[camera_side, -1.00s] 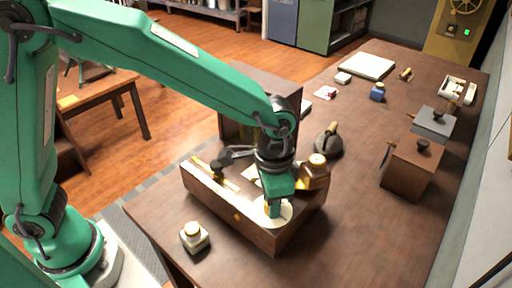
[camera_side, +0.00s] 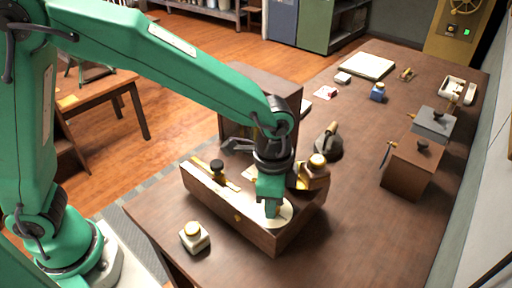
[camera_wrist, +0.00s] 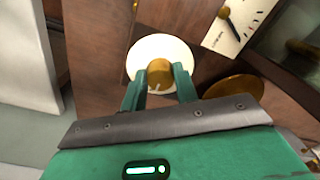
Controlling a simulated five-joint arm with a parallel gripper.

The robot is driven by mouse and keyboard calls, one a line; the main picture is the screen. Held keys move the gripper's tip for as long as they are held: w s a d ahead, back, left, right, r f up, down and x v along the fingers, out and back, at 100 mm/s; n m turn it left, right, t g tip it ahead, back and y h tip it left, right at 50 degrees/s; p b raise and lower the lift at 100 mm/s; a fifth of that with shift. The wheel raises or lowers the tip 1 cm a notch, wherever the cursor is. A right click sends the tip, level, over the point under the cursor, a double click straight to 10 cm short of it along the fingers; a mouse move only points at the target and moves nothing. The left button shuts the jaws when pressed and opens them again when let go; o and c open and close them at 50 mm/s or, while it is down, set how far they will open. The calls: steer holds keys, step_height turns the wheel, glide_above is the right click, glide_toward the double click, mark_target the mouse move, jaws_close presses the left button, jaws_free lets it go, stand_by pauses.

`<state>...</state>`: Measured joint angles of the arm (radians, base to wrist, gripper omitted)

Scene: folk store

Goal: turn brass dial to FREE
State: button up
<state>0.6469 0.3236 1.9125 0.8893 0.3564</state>
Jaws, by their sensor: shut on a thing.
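The brass dial (camera_wrist: 159,74) is a round knob with a pale mark on its front edge, set on a white disc (camera_wrist: 150,48). The disc also shows in the side view (camera_side: 286,214), on top of the wooden box (camera_side: 245,227) at its front right end. My gripper (camera_wrist: 160,80) is shut on the dial, one finger on each side. In the side view my gripper (camera_side: 270,208) stands upright over the disc and hides the dial. No FREE lettering can be read on the disc.
A white card with a black pointer (camera_wrist: 237,24) and a round brass piece (camera_wrist: 234,87) lie close to my fingers. A black-knobbed brass lever (camera_side: 217,168) and a brass-topped brown bottle (camera_side: 315,172) are near my wrist.

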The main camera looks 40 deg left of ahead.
steer(key=o, duration=1)
steer(key=shift+r, duration=0.1)
steer(key=shift+s+r, duration=0.1)
steer(key=shift+r, duration=3.75)
steer(key=shift+a+r, duration=0.2)
steer(key=shift+a, duration=0.2)
steer(key=s+a+r+n+t, duration=0.1)
steer(key=a+r+n, duration=0.2)
steer(key=a, duration=0.4)
steer(key=s+a+r+n+t, duration=0.1)
steer(key=s+a+r+n, duration=0.1)
steer(key=a, duration=0.5)
steer(key=s+a+n+t, duration=0.1)
steer(key=s+a+n, duration=0.1)
steer(key=a, duration=0.1)
steer(key=s+a+n+t, duration=0.1)
steer(key=s+a+n, duration=0.1)
steer(key=s+a, duration=0.1)
steer(key=s+a+n+t, duration=0.1)
steer(key=s+a+n, duration=0.1)
steer(key=s+a, duration=0.1)
steer(key=shift+s+a, duration=0.15)
steer(key=shift+a, duration=0.75)
